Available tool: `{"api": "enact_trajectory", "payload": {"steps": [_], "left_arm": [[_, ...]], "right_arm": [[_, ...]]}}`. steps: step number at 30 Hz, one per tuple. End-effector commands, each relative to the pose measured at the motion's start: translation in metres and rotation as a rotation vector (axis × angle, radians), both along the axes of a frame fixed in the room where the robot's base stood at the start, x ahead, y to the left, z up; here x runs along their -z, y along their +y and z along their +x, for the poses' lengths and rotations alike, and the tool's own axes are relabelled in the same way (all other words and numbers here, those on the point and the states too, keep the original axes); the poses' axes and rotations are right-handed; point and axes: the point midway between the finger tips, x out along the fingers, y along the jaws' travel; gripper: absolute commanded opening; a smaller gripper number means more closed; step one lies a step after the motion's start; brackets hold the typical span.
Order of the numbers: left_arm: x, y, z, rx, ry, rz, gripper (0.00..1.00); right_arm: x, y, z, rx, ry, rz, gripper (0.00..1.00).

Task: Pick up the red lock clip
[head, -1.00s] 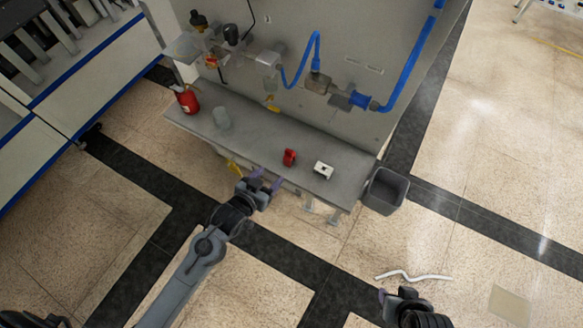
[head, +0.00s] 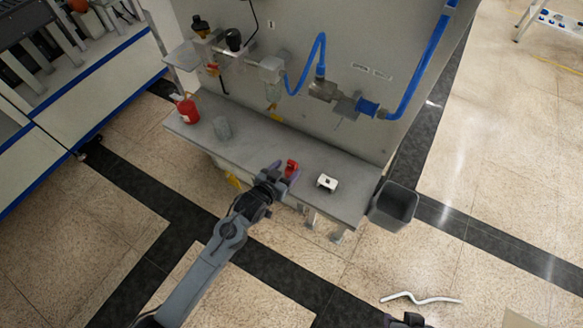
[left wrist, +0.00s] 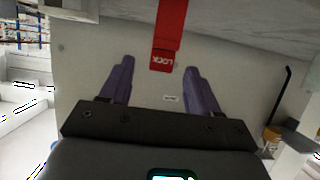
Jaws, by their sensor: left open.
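The red lock clip (head: 291,168) lies on the grey shelf (head: 245,142), near its front edge. In the left wrist view the clip (left wrist: 167,35) shows as a red piece with white "LOCK" lettering, at top centre. My left gripper (head: 284,174) is at the shelf's front edge, right beside the clip. In the left wrist view the left gripper (left wrist: 160,78) has its two purple fingers wide apart, with the clip's lettered end ahead of and roughly between their tips. Nothing is held. Part of my right arm (head: 407,320) shows at the bottom edge; its fingers are not visible.
A white block with a dark spot (head: 327,183) lies right of the clip. Blue piping (head: 411,75) runs along the panel behind. A grey bin (head: 393,203) hangs at the right end.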

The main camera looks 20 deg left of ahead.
Motion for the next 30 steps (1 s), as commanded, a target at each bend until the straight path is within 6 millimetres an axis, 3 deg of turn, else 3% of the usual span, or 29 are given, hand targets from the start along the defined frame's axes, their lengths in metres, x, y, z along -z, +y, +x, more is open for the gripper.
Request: {"api": "enact_trajectory", "payload": {"steps": [9, 20, 30], "left_arm": [[0.014, -0.004, 0.035, 0.0, 0.0, -0.001, 0.62], [0.016, -0.005, 0.041, 0.0, 0.0, -0.001, 0.62], [0.016, -0.005, 0.041, 0.0, 0.0, -0.001, 0.1]], "right_arm": [[-0.001, 0.002, 0.0, 0.005, 0.001, 0.008, 0.43], [-0.001, 0.002, 0.0, 0.005, 0.001, 0.009, 0.43], [0.0, 0.001, 0.0, 0.0, 0.002, 0.002, 0.43]]}}
